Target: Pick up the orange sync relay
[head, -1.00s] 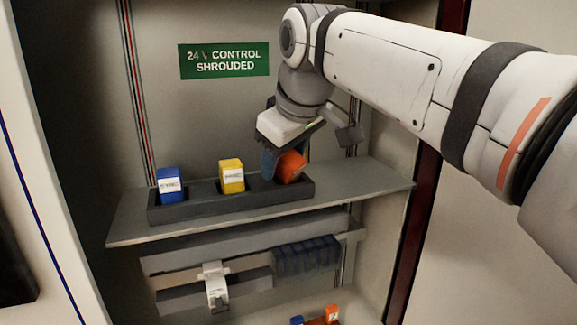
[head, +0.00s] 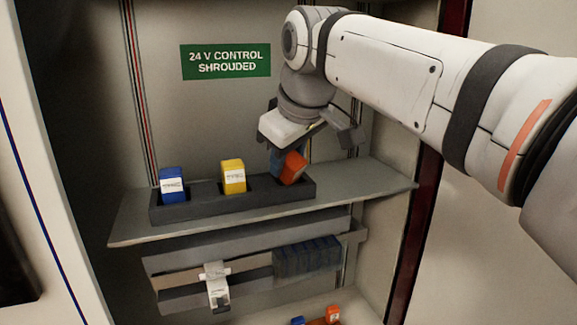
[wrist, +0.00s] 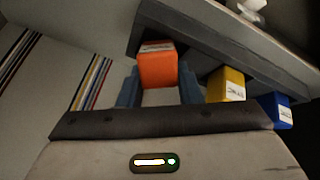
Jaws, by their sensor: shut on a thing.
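The orange sync relay (head: 293,168) is tilted at the right end of the dark tray (head: 232,209) on the shelf. My gripper (head: 280,164) reaches down to it from above and is shut on it. In the wrist view the orange relay (wrist: 158,68) sits between the two blue fingers (wrist: 160,90). I cannot tell whether its lower end is clear of the tray slot.
A yellow relay (head: 233,176) stands in the tray's middle and a blue relay (head: 172,185) at its left end. The grey shelf (head: 365,190) is bare to the right. Below it are rails with a white clip-like part (head: 216,285) and a dark blue block (head: 307,257).

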